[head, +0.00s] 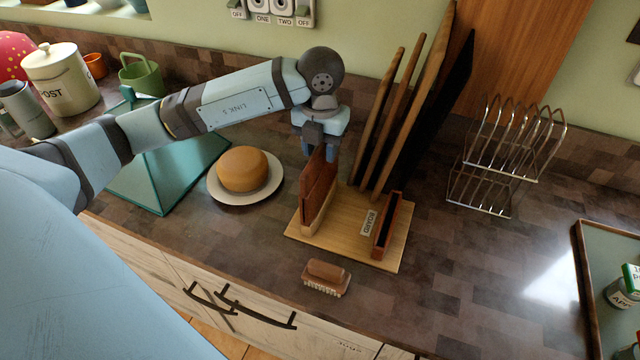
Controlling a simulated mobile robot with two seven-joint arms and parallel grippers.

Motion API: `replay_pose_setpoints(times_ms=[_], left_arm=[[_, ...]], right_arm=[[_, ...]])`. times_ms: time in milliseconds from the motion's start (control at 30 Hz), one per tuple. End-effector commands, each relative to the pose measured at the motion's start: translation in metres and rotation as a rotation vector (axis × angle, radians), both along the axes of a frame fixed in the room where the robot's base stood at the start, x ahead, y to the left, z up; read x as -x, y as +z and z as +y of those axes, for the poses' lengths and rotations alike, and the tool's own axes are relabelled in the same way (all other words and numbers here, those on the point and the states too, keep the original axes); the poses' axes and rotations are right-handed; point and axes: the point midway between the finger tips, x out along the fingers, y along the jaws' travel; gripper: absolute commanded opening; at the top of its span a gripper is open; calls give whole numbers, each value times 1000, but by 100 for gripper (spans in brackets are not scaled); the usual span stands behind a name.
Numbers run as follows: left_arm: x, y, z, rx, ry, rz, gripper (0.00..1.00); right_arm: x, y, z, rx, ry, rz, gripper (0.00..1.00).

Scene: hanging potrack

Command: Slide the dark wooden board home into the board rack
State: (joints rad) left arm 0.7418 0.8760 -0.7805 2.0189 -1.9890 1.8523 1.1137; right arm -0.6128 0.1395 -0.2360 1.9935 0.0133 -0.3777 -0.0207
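The dark wooden board (319,182) is reddish brown and stands nearly upright, edge towards me, over the left part of the board rack. My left gripper (321,148) is above it, with its fingers at the board's top edge, and appears shut on it. The board rack has a pale wooden base (348,247) and a reddish slotted holder (387,226) on its right side, with a "BOARD" label beside it. The holder's dark slot looks empty. A pale wooden piece shows at the board's lower edge; I cannot tell whether the board touches the base. My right gripper is not in view.
Several tall boards (405,110) lean behind the rack. A wire rack (490,180) stands at the right. A cake on a plate (245,170) and a teal glass-like cover (160,180) are at the left. A brush (326,277) lies in front.

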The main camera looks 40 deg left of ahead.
Motion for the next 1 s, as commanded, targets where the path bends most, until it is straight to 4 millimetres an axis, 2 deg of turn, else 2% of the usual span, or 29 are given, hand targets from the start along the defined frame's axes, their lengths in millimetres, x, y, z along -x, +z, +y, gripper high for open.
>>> replay_pose_setpoints(times_ms=[100,267,1000], left_arm=[[0,1,0,0,0,0,36],[0,1,0,0,0,0,0],[0,8,0,0,0,-1,0]], right_arm=[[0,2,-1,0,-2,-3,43],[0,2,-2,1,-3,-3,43],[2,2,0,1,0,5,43]])
